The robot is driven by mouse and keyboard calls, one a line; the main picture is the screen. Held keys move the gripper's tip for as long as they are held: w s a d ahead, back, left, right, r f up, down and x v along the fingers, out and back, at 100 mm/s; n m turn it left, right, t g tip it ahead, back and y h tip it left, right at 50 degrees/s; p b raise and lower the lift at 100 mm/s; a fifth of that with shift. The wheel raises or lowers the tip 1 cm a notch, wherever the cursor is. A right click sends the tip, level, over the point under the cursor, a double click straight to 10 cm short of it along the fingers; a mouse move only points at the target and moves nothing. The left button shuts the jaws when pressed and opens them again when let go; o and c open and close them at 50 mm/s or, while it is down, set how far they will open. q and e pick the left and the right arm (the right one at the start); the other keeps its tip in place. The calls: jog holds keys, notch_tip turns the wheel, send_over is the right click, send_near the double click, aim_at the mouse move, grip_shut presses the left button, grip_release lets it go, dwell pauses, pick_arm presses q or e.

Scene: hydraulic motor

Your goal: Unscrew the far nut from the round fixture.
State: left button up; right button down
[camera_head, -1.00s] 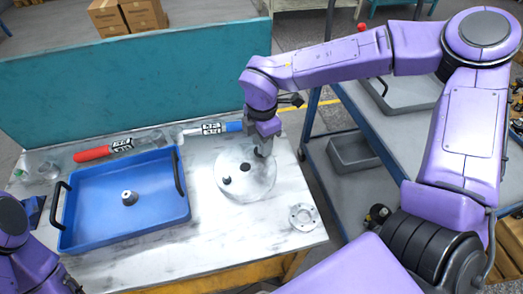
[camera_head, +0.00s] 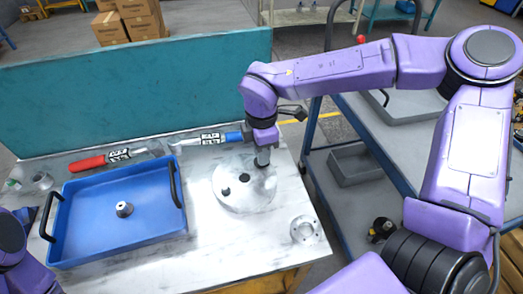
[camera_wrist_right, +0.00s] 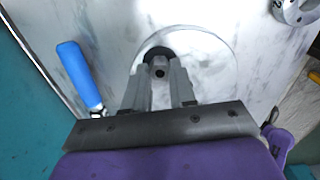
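The round fixture (camera_head: 258,198) is a pale disc on the table. Two dark round features show on it, one at its middle (camera_head: 245,177) and one nearer the front left (camera_head: 226,191). My right gripper (camera_head: 263,162) points down at the disc's far right part and hides what lies under it. In the right wrist view its two fingers (camera_wrist_right: 160,75) stand either side of a small grey nut or stud end (camera_wrist_right: 159,70), with a dark round shape behind it. Whether the fingers press on it is unclear. My left gripper is out of view; only purple left arm parts show.
A blue tray (camera_head: 75,187) holds a small grey metal part (camera_head: 124,209). A flanged metal ring (camera_head: 304,224) lies right of the disc. Red-handled (camera_head: 87,164) and blue-handled (camera_head: 233,137) tools lie behind, before a teal panel (camera_head: 130,95). A shelf cart (camera_head: 400,150) stands right.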

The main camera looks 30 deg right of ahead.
jog(key=shift+r+n+p, duration=0.2)
jog(key=shift+n+p, duration=0.5)
jog(key=shift+p, duration=0.05)
jog(key=n+p, duration=0.2)
jog(key=n, duration=0.1)
jog(key=shift+n+p, duration=0.4)
jog(key=shift+f, duration=0.2)
jog(key=shift+n, duration=0.3)
jog(key=shift+r+n+p, duration=0.2)
jog(key=shift+n+p, duration=0.4)
jog(key=shift+p, duration=0.15)
jog(key=n+p, duration=0.2)
jog(key=shift+n, duration=0.4)
jog(key=shift+f, duration=0.15)
